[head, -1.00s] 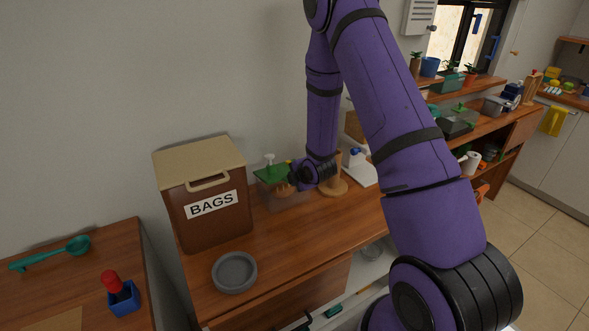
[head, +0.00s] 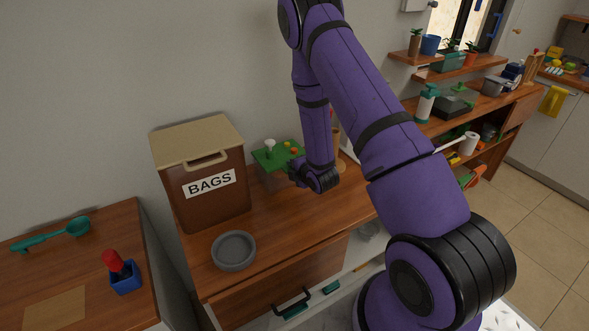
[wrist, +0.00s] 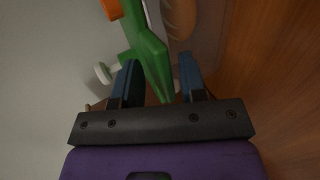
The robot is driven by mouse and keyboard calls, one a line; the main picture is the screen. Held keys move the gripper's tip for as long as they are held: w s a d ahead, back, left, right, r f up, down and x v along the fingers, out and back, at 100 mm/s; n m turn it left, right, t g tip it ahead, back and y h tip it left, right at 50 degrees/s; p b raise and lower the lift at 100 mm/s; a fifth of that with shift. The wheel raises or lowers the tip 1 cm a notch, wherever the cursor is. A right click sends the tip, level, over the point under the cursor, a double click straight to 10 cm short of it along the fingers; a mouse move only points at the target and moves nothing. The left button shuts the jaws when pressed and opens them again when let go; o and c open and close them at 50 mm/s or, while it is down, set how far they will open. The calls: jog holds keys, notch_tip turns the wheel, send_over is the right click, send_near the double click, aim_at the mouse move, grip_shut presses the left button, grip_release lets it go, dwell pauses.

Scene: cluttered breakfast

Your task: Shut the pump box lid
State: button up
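The pump box (head: 272,181) is a see-through box on the wooden counter, right of the BAGS bin. Its green lid (head: 268,160) carries a white pump knob (head: 269,146) and small orange and red parts. The lid lies over the box; I cannot tell whether it sits fully down. My gripper (head: 292,176) is at the box's right front side, its fingers mostly hidden. In the wrist view my gripper (wrist: 158,64) has its two fingers apart, with the green lid's edge (wrist: 152,50) showing between them. The knob (wrist: 102,73) shows left of the fingers.
The brown BAGS bin (head: 205,190) stands close on the left. A grey bowl (head: 234,250) is on the counter's front. A brown loaf-like item (wrist: 180,16) shows beside the lid in the wrist view. The counter in front of the box is clear.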

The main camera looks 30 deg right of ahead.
jog(key=v, duration=1)
jog(key=shift+s+r, duration=0.2)
jog(key=shift+s, duration=0.1)
jog(key=s+a+r+m+g+h, duration=0.15)
jog(key=r+m, duration=0.35)
jog(key=r, duration=0.7)
jog(key=s+a+r+m+g+y, duration=0.15)
jog(key=r+m, duration=0.35)
jog(key=r, duration=0.7)
jog(key=s+a+r+m+g, duration=0.2)
jog(key=s+r, duration=0.5)
jog(key=s, duration=0.4)
jog(key=s+a+r+m+g, duration=0.2)
jog(key=s+a+r+m, duration=0.2)
jog(key=s, duration=0.8)
notch_tip(320, 180, up, 3)
jog(key=shift+a+r+m+g, duration=0.2)
jog(key=shift+a+m+g, duration=0.1)
jog(key=shift+m, duration=0.7)
